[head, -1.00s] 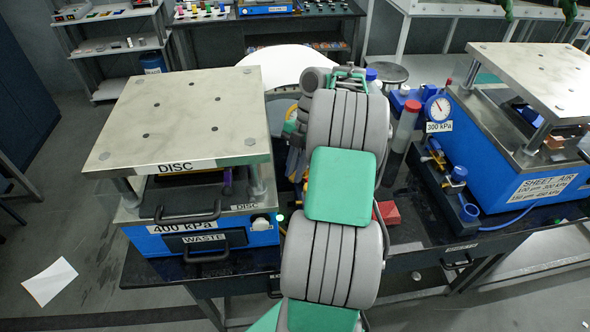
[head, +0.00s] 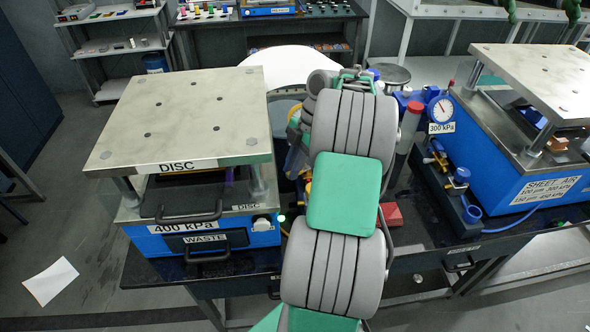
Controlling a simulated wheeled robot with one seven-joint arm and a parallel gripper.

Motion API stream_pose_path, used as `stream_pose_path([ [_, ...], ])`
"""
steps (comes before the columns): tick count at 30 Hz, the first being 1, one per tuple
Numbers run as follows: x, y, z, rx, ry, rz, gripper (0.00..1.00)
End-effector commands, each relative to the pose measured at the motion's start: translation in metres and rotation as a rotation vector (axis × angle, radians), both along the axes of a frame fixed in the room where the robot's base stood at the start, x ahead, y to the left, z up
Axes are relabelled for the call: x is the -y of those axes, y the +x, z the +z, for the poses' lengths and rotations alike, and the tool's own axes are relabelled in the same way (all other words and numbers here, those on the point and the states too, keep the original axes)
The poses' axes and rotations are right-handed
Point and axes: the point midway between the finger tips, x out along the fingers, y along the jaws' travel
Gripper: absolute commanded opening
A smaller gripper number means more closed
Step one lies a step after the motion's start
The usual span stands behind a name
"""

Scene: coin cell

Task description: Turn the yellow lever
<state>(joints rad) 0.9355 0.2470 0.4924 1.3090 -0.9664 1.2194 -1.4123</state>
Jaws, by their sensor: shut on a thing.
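My arm rises through the middle of the picture and hides much of the bench behind it. My gripper is not visible; it is hidden behind my own arm links. A small yellow part (head: 438,147) shows among the brass fittings left of the right-hand press, below the gauge. I cannot tell whether it is the yellow lever. A bit of yellow also shows at the left edge of my arm, mostly covered. No contact between my gripper and a lever can be seen.
The DISC press (head: 185,120) stands on the left, marked 400 kPa, with a WASTE drawer (head: 206,240). The SHEET AIR press (head: 520,182) stands on the right. Between them are a gauge (head: 440,109) marked 300 kPa, a red-capped cylinder (head: 408,128) and a red block (head: 391,214).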

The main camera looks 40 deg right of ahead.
Motion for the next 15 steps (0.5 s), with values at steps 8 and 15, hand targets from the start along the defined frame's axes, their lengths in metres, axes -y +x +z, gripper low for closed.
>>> stream_pose_path([
  [8,0.003,0.01,-0.001,0.001,-0.001,-0.221,0.0],
  [15,0.006,0.015,-0.001,0.001,-0.001,-0.352,0.0],
])
